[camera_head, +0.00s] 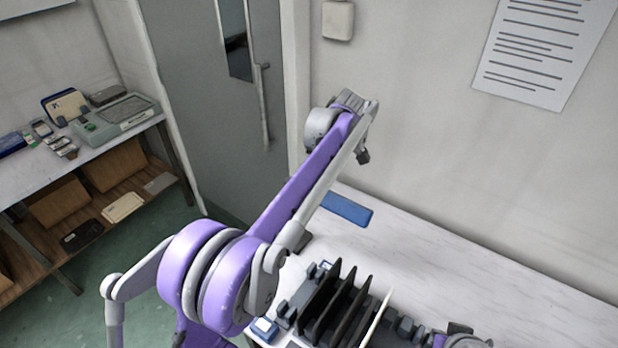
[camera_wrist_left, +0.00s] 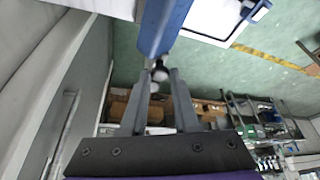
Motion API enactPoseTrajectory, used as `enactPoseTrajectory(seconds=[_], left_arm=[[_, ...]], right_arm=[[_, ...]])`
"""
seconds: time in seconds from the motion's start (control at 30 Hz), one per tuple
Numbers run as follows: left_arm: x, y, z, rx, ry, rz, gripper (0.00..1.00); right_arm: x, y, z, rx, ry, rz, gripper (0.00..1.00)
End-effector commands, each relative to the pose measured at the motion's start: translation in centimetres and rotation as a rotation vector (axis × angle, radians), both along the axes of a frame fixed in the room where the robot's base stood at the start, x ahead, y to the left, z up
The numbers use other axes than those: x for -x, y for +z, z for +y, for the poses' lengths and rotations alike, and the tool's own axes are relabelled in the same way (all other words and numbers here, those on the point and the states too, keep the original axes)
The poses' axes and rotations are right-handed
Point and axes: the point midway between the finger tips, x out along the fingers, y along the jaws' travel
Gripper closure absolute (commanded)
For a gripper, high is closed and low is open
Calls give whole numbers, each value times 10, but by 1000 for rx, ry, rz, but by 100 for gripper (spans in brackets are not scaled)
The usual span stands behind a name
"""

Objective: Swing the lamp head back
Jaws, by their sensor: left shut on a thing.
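My left gripper (camera_wrist_left: 157,78) is shut on a small greyish rounded part at the near end of a blue bar, which I take as the lamp head (camera_wrist_left: 163,28). The bar runs up past the fingertips in the left wrist view. In the head view a blue bar (camera_head: 347,209) shows over the white table, right of my left forearm. That forearm hides its left end and the fingertips, so the grip itself cannot be seen there. The rest of the lamp cannot be made out. My right gripper does not show clearly; only part of that arm is at the bottom edge.
A rack with dark upright panels (camera_head: 338,305) stands at the table's front, beside a small blue-edged box (camera_head: 264,328). The table (camera_head: 480,278) is bare to the right. A wall is behind it, a grey door (camera_head: 205,110) and a loaded shelf (camera_head: 40,175) to the left.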

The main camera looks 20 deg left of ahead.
Motion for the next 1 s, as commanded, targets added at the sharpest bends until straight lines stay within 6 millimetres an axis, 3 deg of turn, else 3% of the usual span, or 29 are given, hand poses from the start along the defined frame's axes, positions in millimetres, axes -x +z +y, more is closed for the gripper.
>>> enactPoseTrajectory(seconds=[0.53,0.57,0.7,1.0], left_arm=[[-1,0,0,0,22,-2,100],[-1,0,0,0,22,-2,66],[-1,0,0,0,22,-2,41],[-1,1,0,0,22,0,41]], right_arm=[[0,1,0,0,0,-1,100],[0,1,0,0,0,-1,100],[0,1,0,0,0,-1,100],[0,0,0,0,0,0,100]])
